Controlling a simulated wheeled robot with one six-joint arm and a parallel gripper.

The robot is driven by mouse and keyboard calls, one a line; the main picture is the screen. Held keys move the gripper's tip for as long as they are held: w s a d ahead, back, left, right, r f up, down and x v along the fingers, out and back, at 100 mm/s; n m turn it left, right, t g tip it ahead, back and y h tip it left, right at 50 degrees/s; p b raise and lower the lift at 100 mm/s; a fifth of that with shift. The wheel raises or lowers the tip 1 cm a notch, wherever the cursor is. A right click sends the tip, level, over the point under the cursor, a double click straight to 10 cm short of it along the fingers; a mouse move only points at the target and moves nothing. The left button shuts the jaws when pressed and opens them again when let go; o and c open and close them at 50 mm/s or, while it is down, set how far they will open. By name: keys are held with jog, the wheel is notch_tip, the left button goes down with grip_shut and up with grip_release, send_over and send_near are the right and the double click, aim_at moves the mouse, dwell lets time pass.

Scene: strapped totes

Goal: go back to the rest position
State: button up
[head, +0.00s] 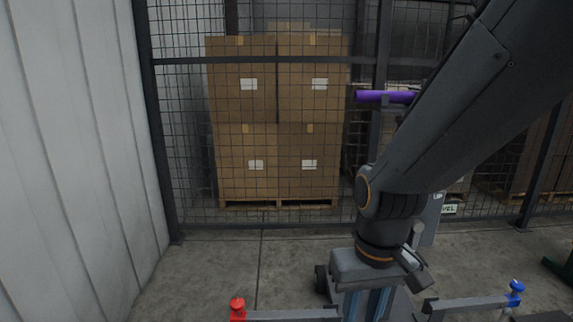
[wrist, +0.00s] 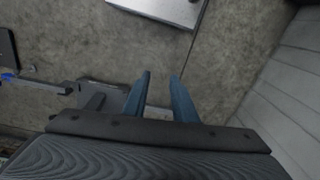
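My gripper (head: 364,306) hangs at the lower middle of the head view, below my dark arm. Its blue fingers point down and their tips are cut off by the bottom edge. In the wrist view the two blue fingers (wrist: 160,76) stand apart with a clear gap. I see only floor and a grey part behind that gap, and nothing is held. No tote shows clearly in either view.
Stacked cardboard boxes (head: 278,118) stand on a pallet (head: 278,204) behind a wire mesh fence (head: 178,150). A white ribbed wall (head: 75,150) is at left. A purple roll (head: 386,96) shows beside my arm. Bare floor (head: 215,265) lies ahead. A metal plate (wrist: 165,8) tops the wrist view.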

jog(key=s+d+r+m+p, duration=0.1)
jog(key=s+d+r+p, duration=0.1)
jog(key=d+r+p, duration=0.4)
jog(key=r+p, duration=0.1)
jog(key=p, duration=0.1)
jog(key=shift+d+r+m+p, duration=0.2)
jog(key=shift+r+m+p, duration=0.1)
jog(key=shift+r+p, duration=0.1)
jog(key=shift+o, duration=0.4)
jog(key=shift+w, duration=0.1)
